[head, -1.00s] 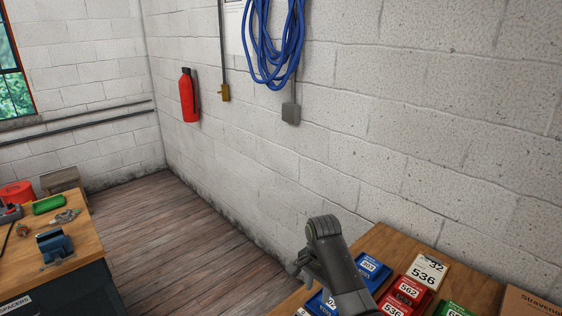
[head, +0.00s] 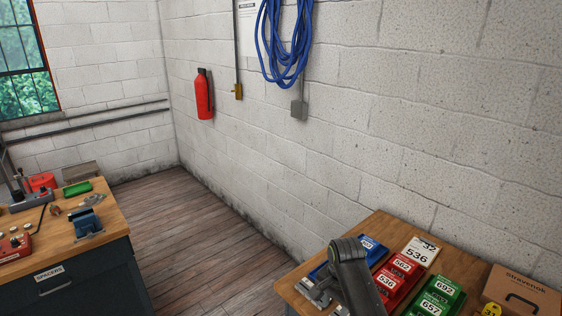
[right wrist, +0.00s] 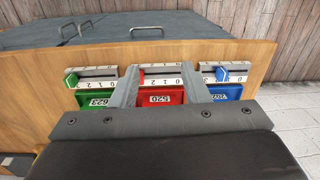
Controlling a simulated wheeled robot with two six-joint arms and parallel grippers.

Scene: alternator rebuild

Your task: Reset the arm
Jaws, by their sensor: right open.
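My right arm reaches over the wooden bench (head: 381,224) at the lower right of the head view. Its gripper (head: 313,291) is small there, at the bench's left side. In the right wrist view the right gripper (right wrist: 160,88) is open, its two grey fingers apart with nothing held between them. The fingers lie in front of a red bin (right wrist: 160,97) labelled 520, with a green bin (right wrist: 98,100) to the left and a blue bin (right wrist: 224,93) to the right. Whether the fingertips touch anything cannot be told. My left gripper is out of view.
Red bins (head: 399,268), green bins (head: 447,287) and a cardboard box (head: 520,291) stand on the right bench. A second bench (head: 100,219) at left holds a blue vise (head: 87,224). Bare plank floor (head: 195,225) lies between. A red extinguisher (head: 204,97) hangs on the wall.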

